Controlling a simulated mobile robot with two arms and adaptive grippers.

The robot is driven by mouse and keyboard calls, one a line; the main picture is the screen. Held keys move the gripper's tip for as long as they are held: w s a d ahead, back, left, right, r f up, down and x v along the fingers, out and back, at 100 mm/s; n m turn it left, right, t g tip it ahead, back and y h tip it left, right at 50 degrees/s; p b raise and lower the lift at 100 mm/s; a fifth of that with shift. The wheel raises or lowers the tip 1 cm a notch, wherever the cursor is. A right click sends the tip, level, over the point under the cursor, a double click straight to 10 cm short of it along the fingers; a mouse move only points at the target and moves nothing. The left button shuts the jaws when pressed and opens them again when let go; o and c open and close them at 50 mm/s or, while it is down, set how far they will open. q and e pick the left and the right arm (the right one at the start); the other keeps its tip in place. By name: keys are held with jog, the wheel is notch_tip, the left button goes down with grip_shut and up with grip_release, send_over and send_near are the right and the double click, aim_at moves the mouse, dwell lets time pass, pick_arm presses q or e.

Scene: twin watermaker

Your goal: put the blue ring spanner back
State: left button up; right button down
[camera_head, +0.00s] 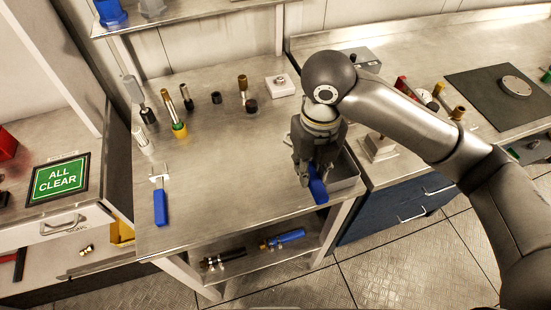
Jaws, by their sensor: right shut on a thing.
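My right gripper (309,172) points down over the front right part of the metal bench. It is shut on the blue ring spanner (318,188), of which only the blue handle shows; the gripper hides the rest. The spanner is beside or over the left edge of a grey metal tray (346,172); I cannot tell whether it touches the tray or bench. Another blue-handled tool (160,206) with a pale forked head lies at the bench's front left. My left gripper is not in view.
Several brass and black fittings (180,129) stand at the back left of the bench (230,190). A white block (280,86) stands at the back. The bench's middle is clear. A lower shelf holds a blue tool (287,238) and a black one.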

jog(key=w+a+f+p, duration=0.2)
jog(key=w+a+f, duration=0.15)
jog(key=w, duration=0.25)
jog(key=p, duration=0.1)
send_over(277, 168)
jog(key=s, duration=0.1)
jog(key=f, duration=0.4)
jog(key=shift+d, duration=0.25)
jog(key=shift+w+a+f, duration=0.2)
jog(key=shift+w+f, duration=0.05)
jog(key=shift+f, duration=0.25)
jog(key=shift+w+a+f, duration=0.15)
jog(key=shift+w+f, duration=0.1)
jog(key=shift+f, duration=0.2)
notch_tip(277, 168, down, 2)
jog(key=shift+f+p, duration=0.2)
jog(key=shift+p, duration=0.2)
jog(key=shift+f, duration=0.15)
jog(key=shift+f, duration=0.2)
jog(key=c, duration=1.3)
grip_release()
jog(key=shift+o, duration=0.2)
